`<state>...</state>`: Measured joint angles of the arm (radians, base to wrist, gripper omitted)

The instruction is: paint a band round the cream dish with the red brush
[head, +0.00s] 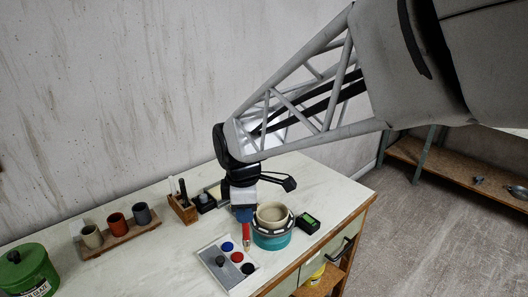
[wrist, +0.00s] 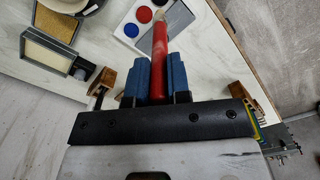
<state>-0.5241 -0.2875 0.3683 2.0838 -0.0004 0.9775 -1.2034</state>
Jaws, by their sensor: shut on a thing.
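The cream dish (head: 273,212) sits upright on a teal banding wheel (head: 272,238) with a grey top. My gripper (head: 243,216) points down just left of the dish, apart from it as far as I can see. Its blue fingers (wrist: 157,80) are shut on the red brush (wrist: 160,48), which also hangs below them in the head view (head: 246,233). The brush's pale tip lies by the edge of the white palette (head: 222,257); I cannot tell whether it touches anything. The palette has blue, red (head: 237,257) and black paint spots. I see no band on the dish's visible side.
A small black box with a green face (head: 309,222) stands right of the wheel. A wooden tool holder (head: 183,209) and a dark box (head: 205,203) stand behind left. Several cups on a board (head: 117,233) and a green tin (head: 28,273) are left. The table's right edge is near.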

